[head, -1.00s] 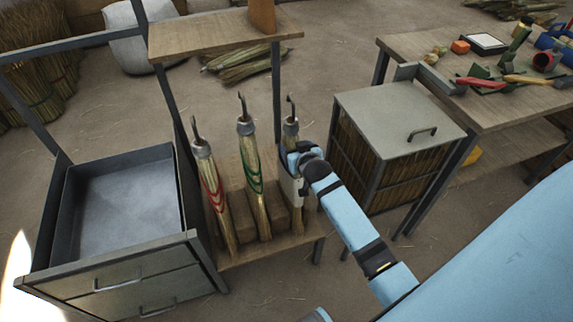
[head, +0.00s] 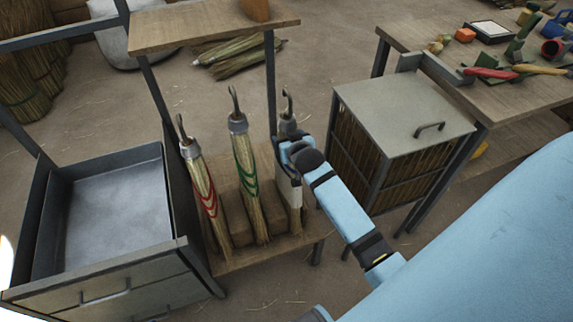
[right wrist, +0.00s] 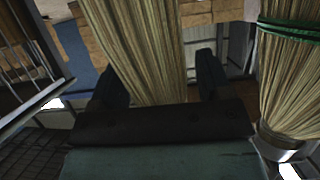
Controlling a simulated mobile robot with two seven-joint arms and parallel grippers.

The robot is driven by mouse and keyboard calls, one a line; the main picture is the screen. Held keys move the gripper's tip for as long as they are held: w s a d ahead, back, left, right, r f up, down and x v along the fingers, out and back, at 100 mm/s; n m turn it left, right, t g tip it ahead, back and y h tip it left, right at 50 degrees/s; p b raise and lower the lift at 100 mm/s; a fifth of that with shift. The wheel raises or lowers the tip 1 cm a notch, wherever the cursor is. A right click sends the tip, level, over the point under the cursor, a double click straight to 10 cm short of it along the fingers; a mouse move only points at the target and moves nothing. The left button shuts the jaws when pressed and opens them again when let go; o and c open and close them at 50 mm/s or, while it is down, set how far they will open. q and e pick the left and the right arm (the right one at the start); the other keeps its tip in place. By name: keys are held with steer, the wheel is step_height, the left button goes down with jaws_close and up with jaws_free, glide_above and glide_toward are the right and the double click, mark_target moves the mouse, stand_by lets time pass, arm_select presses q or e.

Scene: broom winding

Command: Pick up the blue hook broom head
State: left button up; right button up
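Three hook broom heads stand upright in a row on the low wooden rack. The left one (head: 200,180) has red bands and the middle one (head: 243,165) has green bands. The right one (head: 287,122) shows its metal hook and collar, but my gripper hides its bands, so I cannot see blue. My right gripper (head: 287,160) is at this right broom head. In the right wrist view, its straw (right wrist: 140,45) stands between the two fingers (right wrist: 160,85), with a thin gap at the right finger, so the gripper looks open around it. My left gripper is not in view.
The green-banded broom head (right wrist: 290,70) is close beside my right gripper. A grey metal drawer unit (head: 110,210) stands left of the rack. A lidded cabinet (head: 400,115) stands to the right, near a wooden workbench (head: 480,90) with tools.

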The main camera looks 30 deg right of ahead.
steer(key=c, duration=1.1)
jaws_close()
steer(key=shift+r, duration=0.1)
